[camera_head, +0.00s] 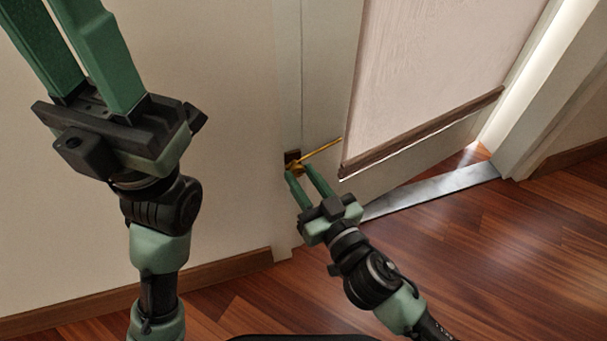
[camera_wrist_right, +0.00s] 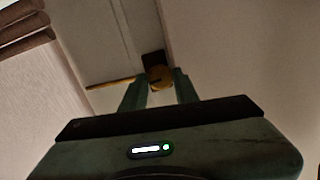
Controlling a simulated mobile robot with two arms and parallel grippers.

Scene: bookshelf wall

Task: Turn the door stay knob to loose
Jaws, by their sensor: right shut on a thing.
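The brass door stay knob (camera_head: 297,168) sits on a small dark mount (camera_head: 291,156) on the pale door frame. A thin brass rod (camera_head: 322,149) runs from the mount up and right to the door (camera_head: 440,70). My right gripper (camera_head: 303,172) has its two green fingers on the knob, shut on it. The right wrist view shows the round knob (camera_wrist_right: 160,77) between the fingertips, with a dark mark on its face, and the rod (camera_wrist_right: 108,83) to its left. My left gripper (camera_head: 72,45) is at the upper left, fingers apart, tips out of frame, far from the knob.
The door stands ajar, with a bright gap at the right. A grey metal threshold (camera_head: 430,192) lies beneath it. A plain wall with a brown baseboard (camera_head: 200,277) is at the left. The wooden floor (camera_head: 500,260) in front is clear.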

